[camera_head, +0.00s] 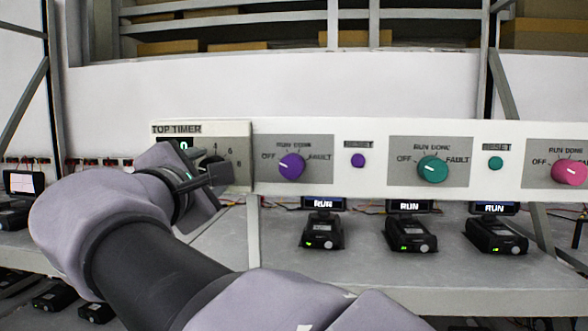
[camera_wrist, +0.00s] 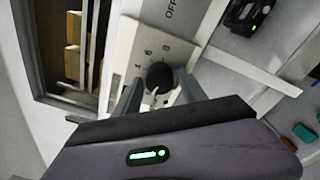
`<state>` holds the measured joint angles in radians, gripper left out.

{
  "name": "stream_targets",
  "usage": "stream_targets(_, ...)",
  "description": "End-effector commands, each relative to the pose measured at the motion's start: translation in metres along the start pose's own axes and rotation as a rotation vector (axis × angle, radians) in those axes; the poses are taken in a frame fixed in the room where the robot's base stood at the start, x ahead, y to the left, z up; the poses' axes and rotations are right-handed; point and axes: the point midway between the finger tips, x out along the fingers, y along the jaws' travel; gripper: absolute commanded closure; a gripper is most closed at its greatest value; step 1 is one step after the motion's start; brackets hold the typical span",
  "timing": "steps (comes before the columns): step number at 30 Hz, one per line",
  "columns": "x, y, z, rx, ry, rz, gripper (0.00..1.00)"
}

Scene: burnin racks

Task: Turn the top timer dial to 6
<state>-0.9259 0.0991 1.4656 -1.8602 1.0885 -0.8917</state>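The top timer panel (camera_head: 240,139) is at the left end of the white control strip in the head view. Its label reads TOP TIMER, and the figures 4, 6 and 8 show. A small display (camera_head: 183,144) seems to read 0, partly covered by my arm. The black timer dial (camera_wrist: 160,74) shows in the wrist view with a white pointer mark directed toward my gripper. In the wrist view my gripper (camera_wrist: 158,78) is open, one finger on each side of the dial, with gaps visible.
To the right on the strip are purple (camera_head: 291,166), teal (camera_head: 432,169) and pink (camera_head: 570,172) knobs, with purple (camera_head: 358,160) and teal (camera_head: 495,163) buttons between them. Several black devices stand on the shelf (camera_head: 380,275) below. A diagonal rack brace (camera_head: 512,90) rises at right.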

Motion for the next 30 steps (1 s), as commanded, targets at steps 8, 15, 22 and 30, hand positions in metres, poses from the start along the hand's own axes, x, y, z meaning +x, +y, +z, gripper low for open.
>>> stream_targets(8, 0.0001, -0.0001, 0.0001, 0.000, 0.000, 0.000, 1.00)
stream_targets(15, 0.0001, -0.0011, -0.0005, 0.033, -0.002, 0.003, 1.00)
stream_targets(22, 0.0003, -0.0036, -0.0022, 0.163, -0.009, 0.011, 1.00)
stream_targets(30, 0.0004, -0.0043, -0.0029, 0.410, -0.019, 0.027, 1.00)
